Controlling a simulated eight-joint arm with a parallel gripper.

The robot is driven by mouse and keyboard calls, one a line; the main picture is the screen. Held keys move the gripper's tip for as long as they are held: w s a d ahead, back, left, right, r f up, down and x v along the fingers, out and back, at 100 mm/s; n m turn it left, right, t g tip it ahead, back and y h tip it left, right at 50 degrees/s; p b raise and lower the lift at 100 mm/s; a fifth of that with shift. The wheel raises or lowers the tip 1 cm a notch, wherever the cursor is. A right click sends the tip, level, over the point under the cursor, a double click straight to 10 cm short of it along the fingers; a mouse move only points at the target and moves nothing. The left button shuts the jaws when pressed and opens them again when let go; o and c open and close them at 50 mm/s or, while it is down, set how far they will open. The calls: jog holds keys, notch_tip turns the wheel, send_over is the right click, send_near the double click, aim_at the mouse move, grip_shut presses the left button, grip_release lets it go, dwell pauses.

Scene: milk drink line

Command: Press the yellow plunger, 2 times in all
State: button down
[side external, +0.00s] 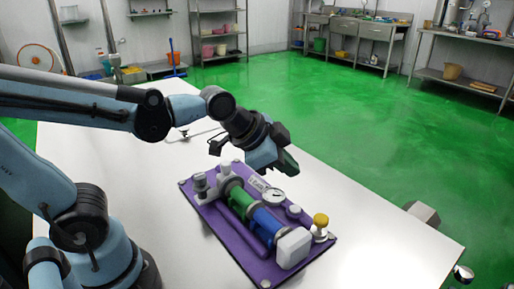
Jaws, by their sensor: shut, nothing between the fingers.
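The yellow plunger (321,220) is a yellow knob on a pale round base, at the right corner of a purple board (213,220) on the white table. Its top is bare, and nothing touches it. My gripper (291,168) is shut and empty. In the picture it is above and to the left of the plunger, over the far edge of the board and clear of the yellow knob. How high it is above the board is hard to tell from this single view.
The white table (372,250) is clear to the right. Shelves and counters stand far back.

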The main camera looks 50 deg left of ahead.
jog(key=w+d+m+h, duration=0.1)
jog(key=w+d+m, duration=0.3)
jog(key=d+m, duration=0.1)
jog(key=shift+d+r+m+h, duration=0.3)
jog(key=shift+d+r+m, duration=0.1)
jog(key=shift+d, duration=0.2)
send_near(325, 218)
jog(key=shift+w+d+f, duration=0.35)
jog(key=shift+w+f, duration=0.1)
jog(key=shift+w, duration=0.35)
jog(key=shift+w+d+f, duration=0.35)
jog(key=shift+w+f, duration=0.1)
jog(key=shift+w, duration=0.35)
jog(key=shift+w+d+f, duration=0.35)
jog(key=shift+w+f, duration=0.15)
jog(key=shift+w, duration=0.3)
jog(key=shift+f, duration=0.1)
jog(key=shift+f, duration=0.3)
jog(key=shift+f, duration=1.05)
dwell(1.1)
jog(key=shift+r, duration=1.5)
